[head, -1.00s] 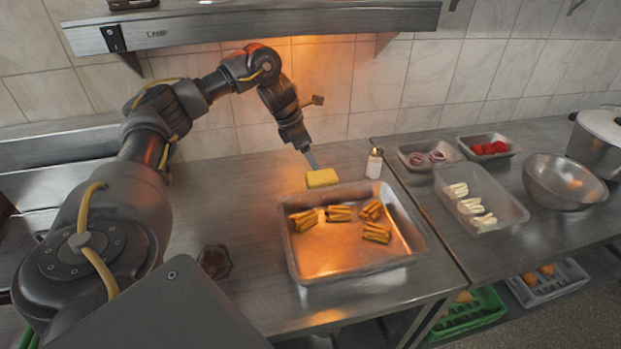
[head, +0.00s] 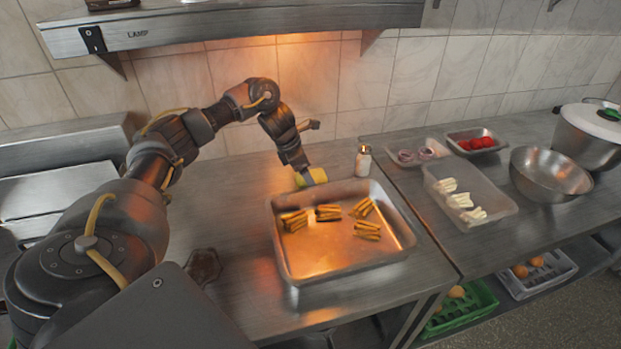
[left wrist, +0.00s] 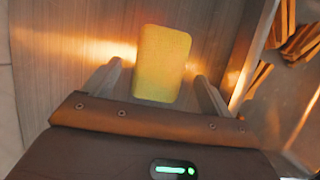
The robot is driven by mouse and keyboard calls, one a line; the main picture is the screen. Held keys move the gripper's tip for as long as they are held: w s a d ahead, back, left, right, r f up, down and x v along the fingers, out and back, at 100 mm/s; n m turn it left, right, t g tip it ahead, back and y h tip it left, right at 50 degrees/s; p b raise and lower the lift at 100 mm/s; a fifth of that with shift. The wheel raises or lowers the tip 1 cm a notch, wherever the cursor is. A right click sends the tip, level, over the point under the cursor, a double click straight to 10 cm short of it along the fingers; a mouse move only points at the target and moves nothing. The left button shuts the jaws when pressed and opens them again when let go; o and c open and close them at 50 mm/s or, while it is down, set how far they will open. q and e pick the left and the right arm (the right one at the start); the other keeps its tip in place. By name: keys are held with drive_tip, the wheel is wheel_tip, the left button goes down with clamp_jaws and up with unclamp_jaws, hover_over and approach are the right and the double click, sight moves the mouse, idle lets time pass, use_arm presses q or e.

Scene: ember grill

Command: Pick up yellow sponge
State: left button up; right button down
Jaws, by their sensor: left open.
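The yellow sponge (head: 318,175) lies on the steel counter just behind the metal tray, partly hidden by my left gripper in the head view. In the left wrist view the sponge (left wrist: 162,64) sits ahead of and between the two fingers. My left gripper (head: 307,181) reaches down at the sponge from the left; in the left wrist view its fingers (left wrist: 158,82) are open, one on each side of the sponge's near end. I cannot tell whether either finger touches it. My right gripper is not in view.
A metal tray (head: 345,273) with bundles of fries stands right in front of the sponge. A salt shaker (head: 363,161) stands to its right. A heat lamp hood (head: 250,20) hangs above. The counter to the left is mostly clear.

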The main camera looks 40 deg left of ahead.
use_arm(q)
drive_tip(key=shift+x, duration=1.2)
drive_tip(key=c, duration=1.1)
drive_tip(key=shift+o, duration=0.2)
wheel_tip(320, 180, up, 10)
